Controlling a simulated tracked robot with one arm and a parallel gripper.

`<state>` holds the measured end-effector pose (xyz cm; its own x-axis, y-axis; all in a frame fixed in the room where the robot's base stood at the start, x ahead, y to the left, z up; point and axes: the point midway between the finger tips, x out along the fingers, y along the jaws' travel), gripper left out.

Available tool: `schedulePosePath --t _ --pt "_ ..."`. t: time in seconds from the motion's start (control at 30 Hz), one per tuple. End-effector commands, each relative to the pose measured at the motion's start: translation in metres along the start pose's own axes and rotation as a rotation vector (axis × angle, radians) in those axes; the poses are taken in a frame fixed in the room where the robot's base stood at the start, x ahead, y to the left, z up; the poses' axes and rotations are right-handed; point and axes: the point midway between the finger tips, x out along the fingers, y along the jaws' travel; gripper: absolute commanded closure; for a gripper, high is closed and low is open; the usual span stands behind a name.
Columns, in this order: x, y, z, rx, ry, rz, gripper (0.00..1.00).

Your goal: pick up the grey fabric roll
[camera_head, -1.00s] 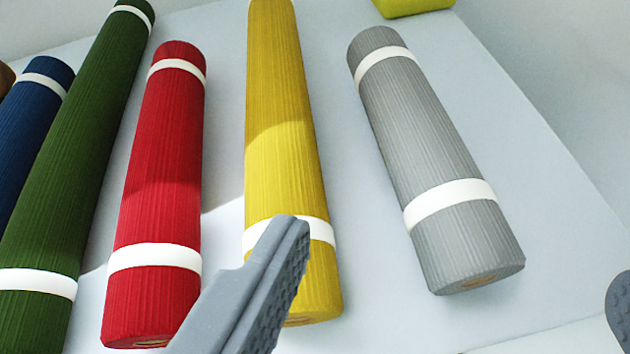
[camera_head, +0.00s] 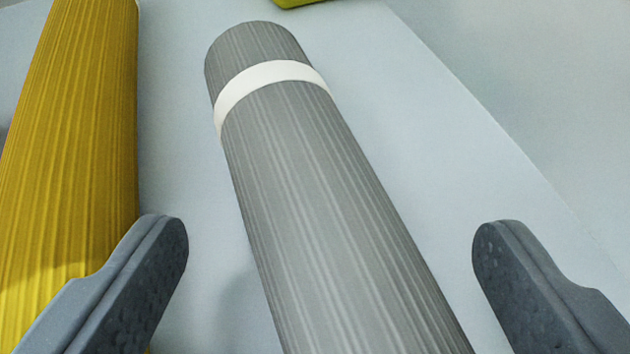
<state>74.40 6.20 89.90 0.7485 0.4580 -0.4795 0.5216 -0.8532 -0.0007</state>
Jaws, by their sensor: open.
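The grey fabric roll (camera_head: 315,210) lies on the pale counter, running from the upper middle down to the bottom edge of the view. A white band circles it near its far end. Its near end is out of view. My gripper (camera_head: 330,245) is open, with one finger on each side of the roll. Both fingers appear apart from it, with a gap of bare counter showing on each side.
A yellow fabric roll (camera_head: 85,130) lies to the left, partly behind my left finger. A yellow-green object (camera_head: 295,2) is cut off at the top edge. The pale counter (camera_head: 440,150) is clear to the right of the grey roll, up to its slanting right edge.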

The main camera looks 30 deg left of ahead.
Motion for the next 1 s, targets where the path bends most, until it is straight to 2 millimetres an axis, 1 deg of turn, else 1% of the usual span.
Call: schedulePosePath --t 0.03,0.13,0.4,0.47,0.5,0.6,0.67,1.0 --pt "0.0065 -0.0002 0.0001 -0.002 0.001 0.0 0.2" --pt "0.0127 -0.0001 0.0006 -0.002 -0.001 0.0 0.2" --pt "0.0142 0.0001 0.0006 -0.001 -0.002 -0.001 0.2" --pt "0.0142 0.0001 0.0007 -0.001 -0.002 -0.001 0.36" --pt "0.0142 0.0001 0.0006 -0.001 -0.002 -0.001 0.47" --pt "0.0141 0.0001 0.0008 -0.001 -0.002 -0.001 0.73" --pt "0.0142 0.0001 0.0011 -0.001 -0.002 -0.001 0.75" --pt "0.0137 0.0004 0.0012 0.0 -0.004 0.0 0.75"
